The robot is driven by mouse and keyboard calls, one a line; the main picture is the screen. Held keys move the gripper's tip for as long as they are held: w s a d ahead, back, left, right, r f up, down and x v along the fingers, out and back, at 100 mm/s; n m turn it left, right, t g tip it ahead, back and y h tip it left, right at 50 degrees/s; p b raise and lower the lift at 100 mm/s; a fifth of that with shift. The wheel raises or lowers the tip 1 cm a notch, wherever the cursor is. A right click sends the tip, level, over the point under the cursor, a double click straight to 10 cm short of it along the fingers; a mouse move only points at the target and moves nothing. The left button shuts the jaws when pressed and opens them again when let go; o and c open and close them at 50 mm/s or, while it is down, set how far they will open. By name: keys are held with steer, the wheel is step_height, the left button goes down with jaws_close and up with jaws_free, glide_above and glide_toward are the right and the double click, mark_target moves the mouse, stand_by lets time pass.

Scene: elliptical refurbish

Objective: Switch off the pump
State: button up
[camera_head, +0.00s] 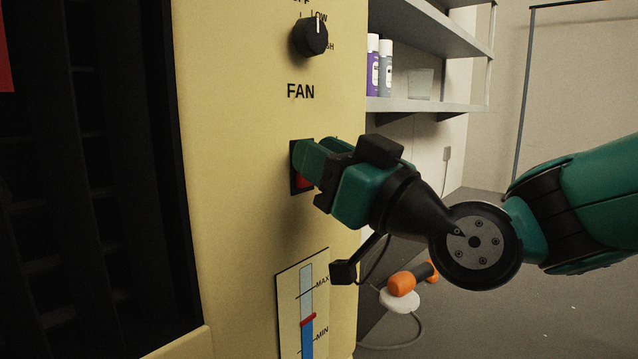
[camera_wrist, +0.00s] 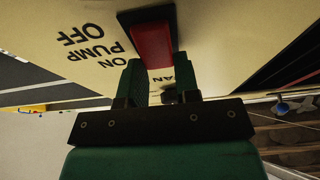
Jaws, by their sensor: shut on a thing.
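The pump switch is a red rocker (camera_head: 303,182) in a black frame on the cream panel (camera_head: 235,150), below the word FAN. My gripper (camera_head: 309,160) is at the switch, its green fingers covering most of it. In the wrist view the red rocker (camera_wrist: 153,45) shows between the fingertips (camera_wrist: 155,66), and my gripper is shut on it. The labels ON, PUMP and OFF (camera_wrist: 88,46) are printed beside the switch there. I cannot tell which way the rocker is tipped.
A black fan knob (camera_head: 310,37) sits above the switch. A level gauge (camera_head: 307,310) with MAX and MIN marks is below. A shelf (camera_head: 425,104) with bottles stands behind on the right. An orange-and-black tool (camera_head: 405,282) lies low behind my gripper.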

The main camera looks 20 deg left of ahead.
steer(key=shift+w+d, duration=0.1)
steer(key=shift+w, duration=0.05)
steer(key=o, duration=0.8)
steer(key=shift+o, duration=0.6)
steer(key=b+v, duration=0.7)
steer(key=v, duration=1)
steer(key=shift+s, duration=0.25)
